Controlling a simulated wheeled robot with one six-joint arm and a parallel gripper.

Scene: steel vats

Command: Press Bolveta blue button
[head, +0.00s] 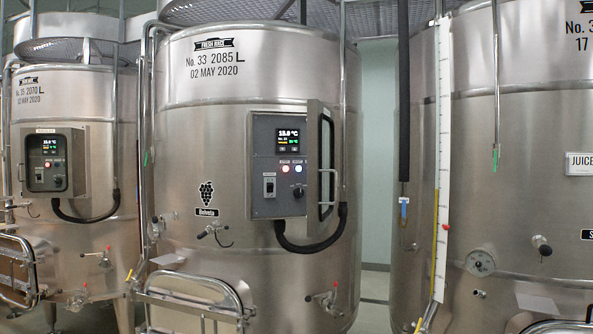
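The middle steel vat (200,130) has a small label that seems to read Bolveta (207,212) under a grape picture. A grey control panel (262,140) is fixed to its front, and its windowed door (326,150) is swung open to the right. Below these sit a black knob (298,192) and a switch (269,186) at the left. My gripper is not in view.
A left vat (85,100) carries a similar panel (50,160) with its door closed. A large right vat (560,120) has a white gauge strip (443,150). A black hose (310,245) hangs below the middle panel. Valves and hatch handles (195,290) stick out below.

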